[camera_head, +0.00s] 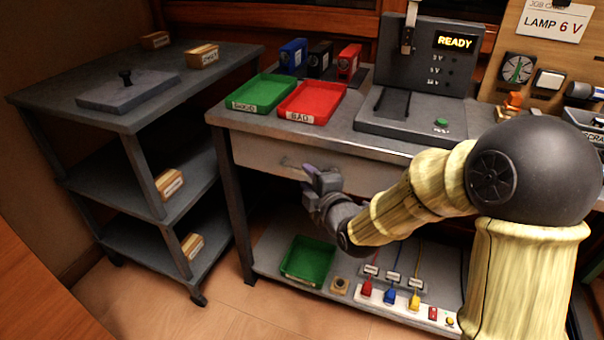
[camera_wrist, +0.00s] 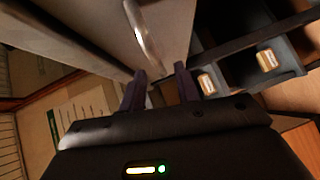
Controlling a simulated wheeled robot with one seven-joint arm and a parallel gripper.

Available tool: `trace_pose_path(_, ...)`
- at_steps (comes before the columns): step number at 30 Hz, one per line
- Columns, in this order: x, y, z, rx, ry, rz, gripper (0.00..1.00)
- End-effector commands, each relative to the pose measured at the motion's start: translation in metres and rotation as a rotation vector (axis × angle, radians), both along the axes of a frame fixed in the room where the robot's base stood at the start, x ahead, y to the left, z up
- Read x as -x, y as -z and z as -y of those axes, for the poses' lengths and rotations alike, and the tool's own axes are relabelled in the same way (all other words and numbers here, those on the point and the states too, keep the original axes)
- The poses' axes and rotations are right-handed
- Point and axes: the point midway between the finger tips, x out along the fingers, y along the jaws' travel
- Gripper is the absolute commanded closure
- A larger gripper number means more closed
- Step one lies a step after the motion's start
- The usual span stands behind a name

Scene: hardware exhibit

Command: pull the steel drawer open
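The steel drawer (camera_head: 255,153) is a pale grey front under the workbench top and looks shut, roughly flush with the bench frame. Its bar handle (camera_head: 291,164) sits near the middle of the front, partly beside my gripper (camera_head: 318,178). In the wrist view the curved metal handle (camera_wrist: 141,34) stands out from the drawer front (camera_wrist: 172,22). It lies beyond the fingertips of my gripper (camera_wrist: 160,78). The two fingers are apart with nothing between them, and the handle is not between them. My arm hides the right part of the drawer front.
A grey shelf cart (camera_head: 135,122) stands left of the workbench (camera_head: 340,128). Green (camera_head: 262,92) and red trays (camera_head: 313,98) sit on the bench top above the drawer. A lower shelf holds a green bin (camera_head: 308,260) and several coloured plugs. Floor shows between cart and bench.

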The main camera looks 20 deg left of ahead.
Motion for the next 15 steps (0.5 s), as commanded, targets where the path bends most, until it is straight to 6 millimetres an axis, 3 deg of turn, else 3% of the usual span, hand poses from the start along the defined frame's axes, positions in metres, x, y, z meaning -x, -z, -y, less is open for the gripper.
trace_pose_path(7,-0.026,0.006,-0.022,-0.001,0.0,0.0,0.68)
trace_pose_path(15,-0.031,0.006,-0.027,0.0,0.0,-0.001,0.68)
